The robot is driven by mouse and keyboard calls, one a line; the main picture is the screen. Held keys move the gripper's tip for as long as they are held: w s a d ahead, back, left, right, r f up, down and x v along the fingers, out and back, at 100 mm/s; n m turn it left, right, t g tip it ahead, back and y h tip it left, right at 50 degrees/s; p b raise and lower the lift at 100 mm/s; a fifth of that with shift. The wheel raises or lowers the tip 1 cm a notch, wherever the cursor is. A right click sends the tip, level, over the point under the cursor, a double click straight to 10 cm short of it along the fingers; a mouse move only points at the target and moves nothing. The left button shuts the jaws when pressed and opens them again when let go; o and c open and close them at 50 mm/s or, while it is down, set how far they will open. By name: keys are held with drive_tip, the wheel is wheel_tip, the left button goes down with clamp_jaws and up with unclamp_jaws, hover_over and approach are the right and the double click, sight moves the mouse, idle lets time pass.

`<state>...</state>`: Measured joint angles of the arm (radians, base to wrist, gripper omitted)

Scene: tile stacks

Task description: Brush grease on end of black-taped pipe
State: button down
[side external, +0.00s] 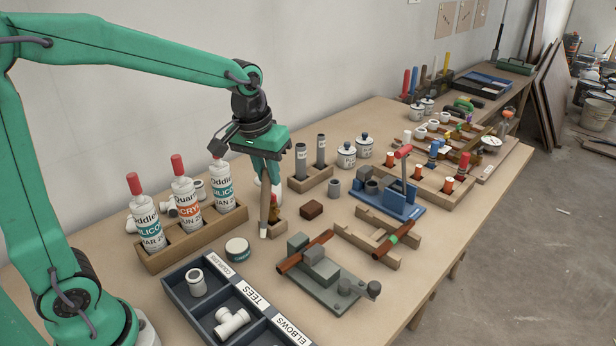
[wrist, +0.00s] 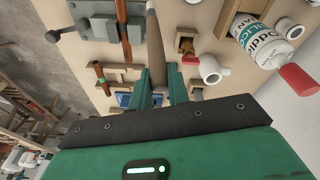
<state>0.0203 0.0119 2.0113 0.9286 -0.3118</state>
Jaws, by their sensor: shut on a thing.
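My gripper (side external: 268,178) points down near the middle of the bench and is shut on a wooden-handled brush (side external: 265,208). The brush hangs nearly upright with a pale lower end, beside a small wooden holder (side external: 279,227). In the wrist view the brush (wrist: 155,42) extends from between my fingers (wrist: 164,90). A brown pipe (side external: 292,261) lies across a grey vise (side external: 322,267); a dark band shows on this pipe in the wrist view (wrist: 122,22), but I cannot tell tape from vise jaw. Another brown pipe with green tape (side external: 394,239) rests on wooden supports. A round tin (side external: 238,250) stands left of the brush.
Bottles in a wooden rack (side external: 196,236) stand at left. A dark divided tray (side external: 222,282) of white fittings lies in front. A blue vise (side external: 391,196), a dark brown block (side external: 312,209) and upright grey tubes (side external: 301,162) stand right of the brush.

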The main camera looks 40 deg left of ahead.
drive_tip(key=s+r+n, duration=0.1)
drive_tip(key=n, duration=0.1)
drive_tip(key=s+d+n, duration=0.1)
drive_tip(key=n, duration=0.1)
drive_tip(key=shift+r+t, duration=0.4)
drive_tip(key=shift+s+d+r+n+t, duration=0.2)
drive_tip(key=shift+s+r+n, duration=0.15)
drive_tip(key=shift+n, duration=0.45)
drive_tip(key=shift+s+d+r+n+t, duration=0.1)
drive_tip(key=shift+s+r+n+t, duration=0.2)
drive_tip(key=shift+n, duration=0.5)
drive_tip(key=shift+f, duration=0.25)
hover_over(265, 223)
drive_tip(key=shift+a+f, duration=0.1)
drive_tip(key=shift+f, duration=3.2)
